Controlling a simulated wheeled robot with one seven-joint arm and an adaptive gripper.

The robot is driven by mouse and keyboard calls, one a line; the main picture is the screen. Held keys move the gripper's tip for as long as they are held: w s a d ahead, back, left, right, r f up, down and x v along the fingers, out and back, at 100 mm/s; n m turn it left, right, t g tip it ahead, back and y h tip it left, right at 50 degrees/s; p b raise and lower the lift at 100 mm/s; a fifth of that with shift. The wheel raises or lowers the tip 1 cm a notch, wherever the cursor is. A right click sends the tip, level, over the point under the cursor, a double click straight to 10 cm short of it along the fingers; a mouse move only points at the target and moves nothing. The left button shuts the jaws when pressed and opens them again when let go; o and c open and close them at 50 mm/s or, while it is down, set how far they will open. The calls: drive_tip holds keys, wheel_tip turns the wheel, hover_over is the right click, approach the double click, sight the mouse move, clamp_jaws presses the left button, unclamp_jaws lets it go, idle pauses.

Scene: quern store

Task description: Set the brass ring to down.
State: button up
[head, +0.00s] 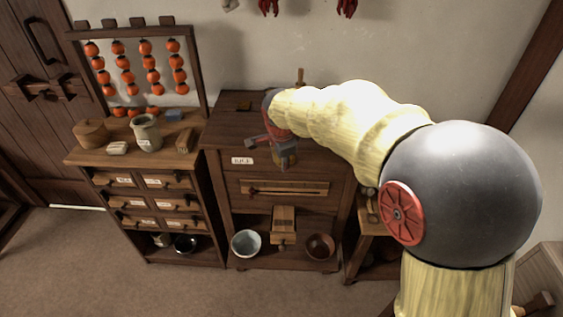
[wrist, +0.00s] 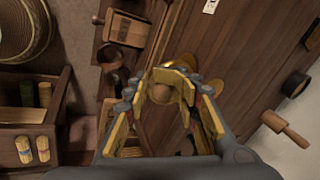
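My gripper (head: 285,158) is low over the top of the middle wooden cabinet (head: 228,128) in the head view. In the wrist view my gripper (wrist: 168,90) has its yellow-padded fingers apart, with a round brown knob (wrist: 160,94) showing between them. I cannot tell whether the fingers touch the knob. Yellowish brass-coloured rounded pieces (wrist: 216,88) show just beyond the fingers. They may belong to the brass ring, but the fingers hide much of that spot and I cannot tell the ring's setting. In the head view my gripper and arm cover this area.
A wooden peg (head: 300,76) stands at the cabinet's back near the wall. A white bowl (head: 246,243) and a brown bowl (head: 320,246) stand on the lower shelf, beside a wooden block (head: 284,222). A drawer chest (head: 150,222) with a jar (head: 146,134) stands left.

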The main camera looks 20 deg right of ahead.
wheel_tip(320, 180, up, 7)
drive_tip(key=s+p, duration=0.1)
drive_tip(key=p, duration=0.2)
drive_tip(key=shift+r+p, duration=0.15)
drive_tip(key=shift+p, duration=0.25)
idle(0.3)
drive_tip(key=shift+c, duration=0.4)
